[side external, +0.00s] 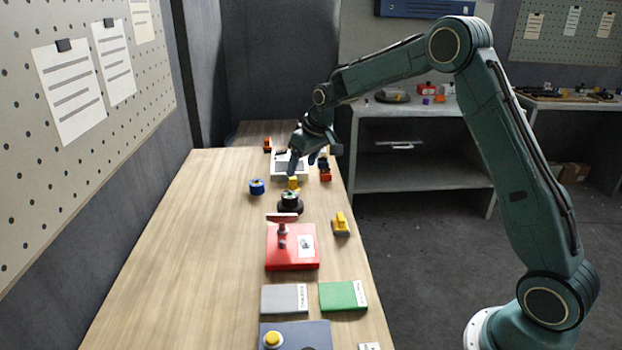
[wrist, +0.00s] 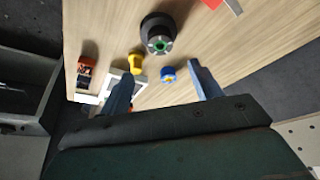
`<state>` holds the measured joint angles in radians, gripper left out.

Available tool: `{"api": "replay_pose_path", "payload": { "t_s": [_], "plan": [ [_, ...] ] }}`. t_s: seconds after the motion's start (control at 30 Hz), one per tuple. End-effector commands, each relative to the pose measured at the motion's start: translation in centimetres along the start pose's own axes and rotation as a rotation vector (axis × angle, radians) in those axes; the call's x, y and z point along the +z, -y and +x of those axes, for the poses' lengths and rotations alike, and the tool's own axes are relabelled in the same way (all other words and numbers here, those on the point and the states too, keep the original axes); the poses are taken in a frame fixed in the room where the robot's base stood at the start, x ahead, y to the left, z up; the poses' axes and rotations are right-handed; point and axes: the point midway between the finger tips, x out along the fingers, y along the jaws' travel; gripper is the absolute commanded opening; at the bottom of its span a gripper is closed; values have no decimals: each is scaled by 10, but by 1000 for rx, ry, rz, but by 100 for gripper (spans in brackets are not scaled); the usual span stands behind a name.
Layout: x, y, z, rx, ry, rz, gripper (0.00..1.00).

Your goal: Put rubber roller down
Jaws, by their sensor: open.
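My gripper (side external: 302,165) is open over the far part of the wooden bench. In the wrist view its two blue fingers (wrist: 160,69) are spread apart with nothing held between them. A dark-red bar on a short post (side external: 284,217), possibly the rubber roller, stands on a red case (side external: 292,262), well nearer the camera than my gripper. I cannot be sure which thing is the rubber roller. A black round piece with a green-marked top (side external: 289,203) sits between the case and my gripper; it also shows in the wrist view (wrist: 158,34).
A blue cylinder (side external: 257,187), a yellow piece (side external: 293,184) and a white-rimmed tray (side external: 276,176) lie near my gripper. A yellow-and-grey block (side external: 341,225) is by the right edge. Grey (side external: 284,298) and green (side external: 343,295) flat boxes lie in front. The bench's left side is clear.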

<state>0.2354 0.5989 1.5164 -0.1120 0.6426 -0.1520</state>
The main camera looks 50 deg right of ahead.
Motion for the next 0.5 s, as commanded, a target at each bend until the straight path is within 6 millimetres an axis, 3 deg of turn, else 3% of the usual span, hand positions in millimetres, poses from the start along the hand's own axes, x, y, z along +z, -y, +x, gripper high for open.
{"api": "replay_pose_path", "payload": {
  "t_s": [0.3, 0.5],
  "plan": [
    [0, 1, -2, 0, -1, -1, 64],
    [5, 9, -25, 2, -8, -3, 64]
  ]
}}
